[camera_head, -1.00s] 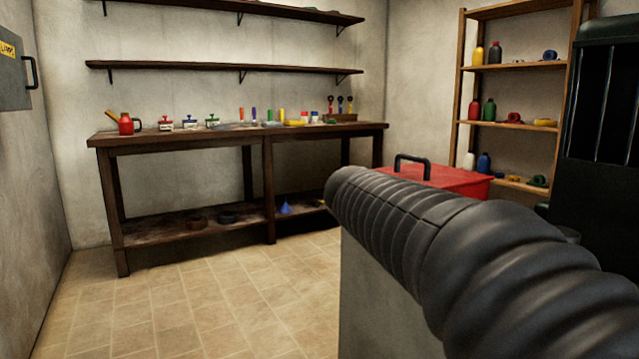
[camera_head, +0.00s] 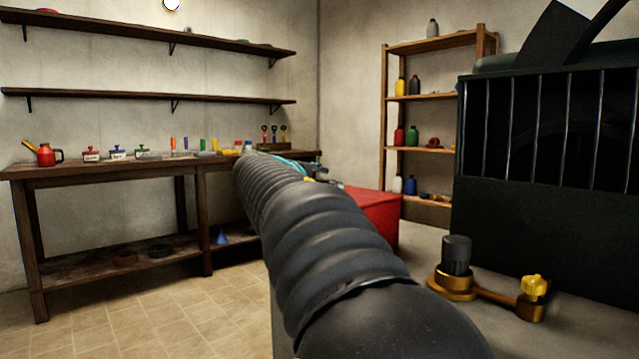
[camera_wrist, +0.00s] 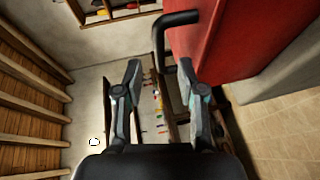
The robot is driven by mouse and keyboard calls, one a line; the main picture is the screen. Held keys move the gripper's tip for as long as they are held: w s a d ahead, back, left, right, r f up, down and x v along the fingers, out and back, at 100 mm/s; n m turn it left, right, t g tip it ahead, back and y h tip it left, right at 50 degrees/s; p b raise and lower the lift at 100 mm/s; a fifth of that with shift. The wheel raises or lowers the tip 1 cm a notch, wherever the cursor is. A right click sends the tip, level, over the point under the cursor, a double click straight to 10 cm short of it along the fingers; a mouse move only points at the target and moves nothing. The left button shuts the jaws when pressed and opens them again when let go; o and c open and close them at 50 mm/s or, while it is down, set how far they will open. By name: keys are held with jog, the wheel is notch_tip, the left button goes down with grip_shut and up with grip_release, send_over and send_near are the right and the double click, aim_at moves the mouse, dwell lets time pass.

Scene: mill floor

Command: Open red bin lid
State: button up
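The red bin (camera_head: 378,212) stands on a grey counter behind my arm in the head view. In the wrist view its red side (camera_wrist: 235,40) fills the upper right. The bin's black handle (camera_wrist: 176,19) sticks out from the red surface there, just above the fingertips in the picture. My gripper (camera_wrist: 160,68) is open, with a clear gap between its fingers and nothing held. The right finger overlaps the edge of the red surface in the picture; I cannot tell whether it touches. In the head view my arm hides the handle and most of the gripper.
A dark barred machine (camera_head: 540,150) stands to the right. A brass fitting with a black knob and yellow valve (camera_head: 488,288) lies on the grey counter (camera_head: 425,242). A wooden workbench (camera_head: 110,170) with small tools is at left, shelving (camera_head: 420,95) behind. Floor is free at lower left.

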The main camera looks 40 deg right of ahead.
jog(key=shift+x, duration=3.05)
